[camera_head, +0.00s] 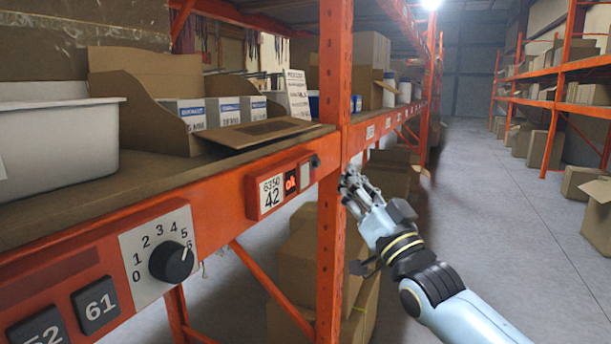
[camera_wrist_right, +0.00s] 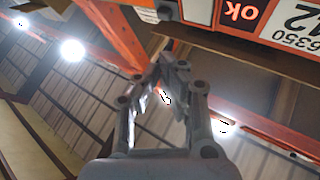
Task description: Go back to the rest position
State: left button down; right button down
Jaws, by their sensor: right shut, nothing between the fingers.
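My right gripper (camera_head: 350,181) is in the middle of the head view, just right of the orange rack upright and close to it. Its arm comes in from the lower right. In the right wrist view the gripper (camera_wrist_right: 168,62) has its fingertips together with nothing between them. Whether it touches the upright I cannot tell. My left gripper is in neither view.
An open cardboard box (camera_head: 133,111) and a grey bin (camera_head: 58,140) stand on the shelf. The aisle floor (camera_head: 500,190) at right is clear.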

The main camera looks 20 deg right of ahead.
dwell(0.4)
jog(key=s+d+f+g+h+b, duration=0.1)
jog(key=s+f+g+b, duration=0.3)
jog(key=f, duration=1.4)
jog(key=s+f+g+b, duration=0.35)
jog(key=s+f, duration=0.25)
jog(key=f, duration=1.1)
jog(key=s+d+f+g+h+b, duration=0.1)
jog(key=s+f+g+b, duration=0.3)
jog(key=f, duration=1.4)
jog(key=s+f+g+b, duration=0.5)
jog(key=s+f, duration=1.5)
jog(key=s+f+n+g, duration=0.1)
jog(key=s+f+g, duration=0.2)
jog(key=s, duration=0.7)
jog(key=s+f+n+g, duration=0.1)
jog(key=s+f+g, duration=0.2)
jog(key=s, duration=0.7)
jog(key=shift+a+f+b, duration=0.35)
jog(key=shift+f+b, duration=0.05)
jog(key=shift+f, duration=0.2)
jog(key=shift+w, duration=0.1)
